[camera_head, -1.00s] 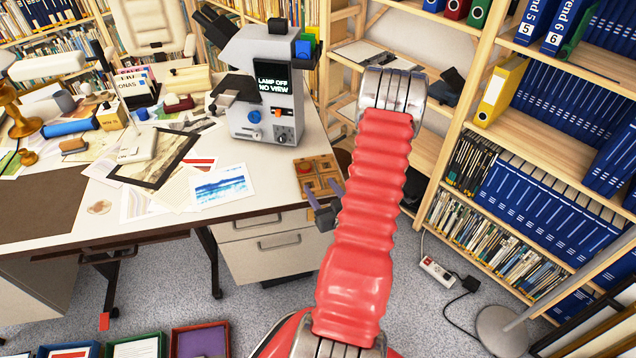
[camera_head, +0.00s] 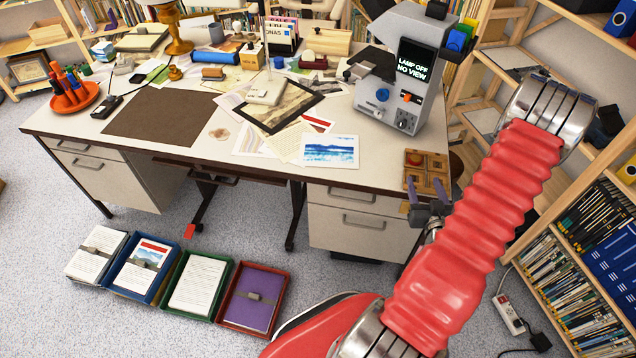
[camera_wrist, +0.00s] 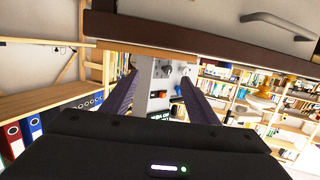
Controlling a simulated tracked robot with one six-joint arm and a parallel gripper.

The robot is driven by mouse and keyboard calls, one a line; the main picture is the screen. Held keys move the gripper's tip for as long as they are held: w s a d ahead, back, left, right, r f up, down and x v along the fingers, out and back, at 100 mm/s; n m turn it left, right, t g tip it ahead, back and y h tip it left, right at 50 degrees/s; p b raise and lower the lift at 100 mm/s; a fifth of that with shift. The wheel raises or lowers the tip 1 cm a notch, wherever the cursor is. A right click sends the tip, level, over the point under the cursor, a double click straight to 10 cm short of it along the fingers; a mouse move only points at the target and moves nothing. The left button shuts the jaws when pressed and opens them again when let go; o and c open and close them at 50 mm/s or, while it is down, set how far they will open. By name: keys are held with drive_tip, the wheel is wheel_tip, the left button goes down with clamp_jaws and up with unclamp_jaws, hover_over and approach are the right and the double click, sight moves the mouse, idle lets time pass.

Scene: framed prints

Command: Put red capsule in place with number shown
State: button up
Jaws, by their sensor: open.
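A wooden tray (camera_head: 440,166) lies on the desk's right front corner. A small round red piece (camera_head: 415,158) sits in it; I cannot tell whether this is the red capsule. My gripper (camera_head: 424,205) is beside the desk's front right edge, just below the tray in the head view. In the wrist view, the two dark fingers of my gripper (camera_wrist: 158,77) stand apart with nothing between them. The grey viewing machine (camera_head: 400,75) stands behind the tray, its screen reading "LAMP OFF NO VIEW". It also shows beyond the fingers in the wrist view (camera_wrist: 157,95). No place number is readable.
The desk (camera_head: 265,160) holds papers, a framed print (camera_head: 280,103), a brown mat (camera_head: 160,118) and a red pen dish (camera_head: 75,98). Several paper trays, including a purple-filled one (camera_head: 252,300), lie on the floor. Bookshelves (camera_head: 575,235) stand close on the right.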

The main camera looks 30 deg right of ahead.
drive_tip(key=shift+n+g+y, duration=0.5)
drive_tip(key=shift+n+y, duration=0.4)
drive_tip(key=w+r, duration=0.1)
drive_tip(key=w, duration=0.1)
drive_tip(key=w+r, duration=0.1)
drive_tip(key=w+a+r, duration=0.1)
drive_tip(key=w, duration=0.1)
drive_tip(key=shift+w+a+r, duration=0.1)
drive_tip(key=shift+w+r, duration=0.05)
drive_tip(key=shift+w, duration=0.15)
drive_tip(key=w+a+r+n+g+y, duration=0.1)
drive_tip(key=w+a+r+n+g, duration=0.15)
drive_tip(key=w+a+r, duration=0.65)
drive_tip(key=s+a+r+g+y, duration=0.2)
drive_tip(key=a+r, duration=0.8)
drive_tip(key=a, duration=0.1)
drive_tip(key=s+a+r+n+g+y, duration=0.1)
drive_tip(key=s+a+r+y, duration=0.1)
drive_tip(key=s+a, duration=0.6)
drive_tip(key=s+a+r+n+g+y, duration=0.1)
drive_tip(key=s+a+r, duration=0.4)
drive_tip(key=a, duration=0.8)
drive_tip(key=s, duration=0.3)
drive_tip(key=shift+s+r+g+y, duration=0.25)
drive_tip(key=shift+g+y, duration=0.1)
drive_tip(key=shift+y, duration=0.05)
drive_tip(key=shift+c, duration=0.6)
